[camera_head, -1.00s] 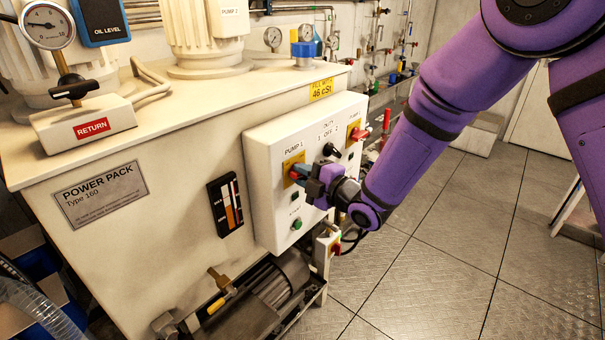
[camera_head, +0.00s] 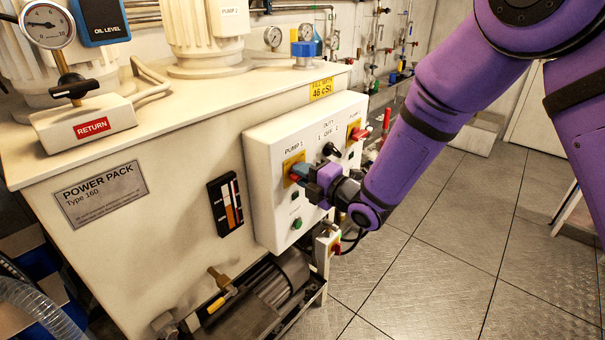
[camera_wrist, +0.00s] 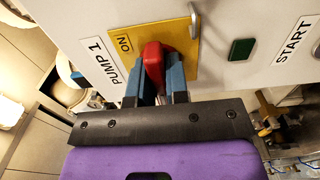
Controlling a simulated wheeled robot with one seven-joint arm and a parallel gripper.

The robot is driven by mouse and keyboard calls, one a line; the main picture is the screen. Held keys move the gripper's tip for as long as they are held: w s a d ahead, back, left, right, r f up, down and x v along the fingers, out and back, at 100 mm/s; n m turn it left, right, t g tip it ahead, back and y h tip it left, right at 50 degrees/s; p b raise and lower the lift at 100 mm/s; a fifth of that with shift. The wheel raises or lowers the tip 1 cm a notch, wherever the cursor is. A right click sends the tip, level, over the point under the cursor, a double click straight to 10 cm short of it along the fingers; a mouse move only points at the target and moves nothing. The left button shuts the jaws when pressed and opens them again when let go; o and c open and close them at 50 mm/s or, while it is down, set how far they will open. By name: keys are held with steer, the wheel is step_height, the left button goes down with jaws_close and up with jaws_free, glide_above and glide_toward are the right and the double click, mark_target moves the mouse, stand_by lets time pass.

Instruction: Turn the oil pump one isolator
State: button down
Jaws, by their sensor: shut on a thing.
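The pump 1 isolator is a red rotary handle (camera_wrist: 153,62) on a yellow plate (camera_wrist: 182,45) marked ON, next to the PUMP 1 label (camera_wrist: 104,62). In the head view its yellow plate (camera_head: 291,164) is at the left of the white control box (camera_head: 262,185). My gripper (camera_wrist: 155,85) is shut on the red handle, with one blue finger on each side of it. In the head view my gripper (camera_head: 303,173) reaches the box from the right and hides most of the handle.
A second yellow plate (camera_head: 353,130) with a red handle (camera_head: 361,133) is at the box's right. A black duty knob (camera_head: 331,150) sits between them, close to my gripper. A green start button (camera_head: 297,223) is below. Open floor (camera_head: 430,240) lies to the right.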

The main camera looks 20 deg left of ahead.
steer(key=c, duration=1.1)
jaws_free()
steer(key=shift+d, duration=0.1)
steer(key=v, duration=1)
steer(key=shift+s+d+f, duration=0.1)
steer(key=shift+s+d, duration=0.1)
steer(key=shift+d, duration=0.05)
